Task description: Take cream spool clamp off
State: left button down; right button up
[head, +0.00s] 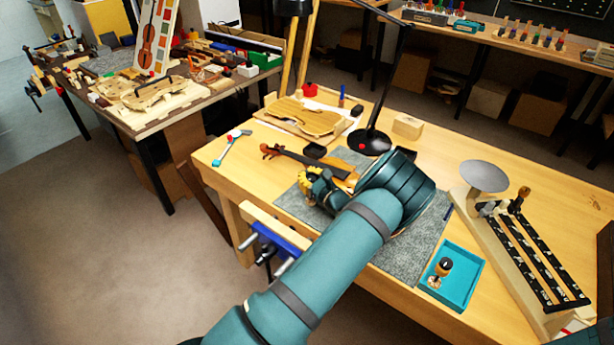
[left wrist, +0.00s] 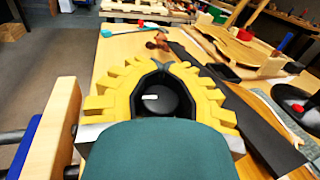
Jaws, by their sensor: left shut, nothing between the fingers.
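My left gripper (head: 308,183) has yellow fingers and is over the left part of the grey mat. In the left wrist view its fingertips (left wrist: 166,65) meet, with nothing gripped. A violin lies on the mat; its neck (head: 297,157) and scroll show beyond the gripper, and my arm hides most of its body. The neck also shows in the left wrist view (left wrist: 250,110). A small spool-like piece (head: 444,266) with a dark top and pale base sits in the blue tray; I cannot tell if it is the cream spool clamp. No clamp is clear on the violin. My right gripper is not in view.
The blue tray (head: 475,287) is at the mat's front right. A wooden rack with black strips (head: 532,262) stands farther right. A black lamp base (head: 370,141), violin plate (head: 306,117) and small dark dish (head: 315,150) lie behind. A vise (head: 272,238) juts from the front edge.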

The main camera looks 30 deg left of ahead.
pick_arm(q)
jog(key=shift+d+f, duration=0.15)
jog(key=c, duration=0.7)
grip_release()
jog(key=shift+d, duration=0.1)
jog(key=v, duration=1.1)
jog(key=shift+s+d, duration=0.15)
jog(key=shift+d, duration=0.25)
